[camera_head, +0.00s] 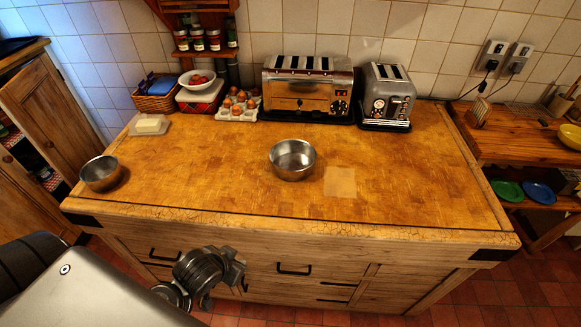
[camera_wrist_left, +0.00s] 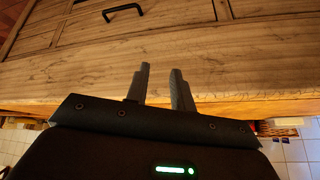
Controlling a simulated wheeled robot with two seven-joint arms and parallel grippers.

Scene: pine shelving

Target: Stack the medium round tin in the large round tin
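Two round metal tins stand upright on the wooden worktop in the head view. The smaller one, which I take as the medium round tin (camera_head: 101,174), is near the worktop's left end. The bigger one, which I take as the large round tin (camera_head: 292,160), is near the middle and looks empty. My left gripper (camera_head: 232,268) is in front of the drawers, below the worktop's front edge and apart from both tins. In the left wrist view its two fingers (camera_wrist_left: 162,72) are a little apart with nothing between them. My right gripper is not in view.
A pale square patch (camera_head: 340,181) lies right of the large tin. A butter dish (camera_head: 149,125), egg tray (camera_head: 238,105), large toaster (camera_head: 306,90) and small toaster (camera_head: 388,97) line the back. The worktop's front and right areas are clear.

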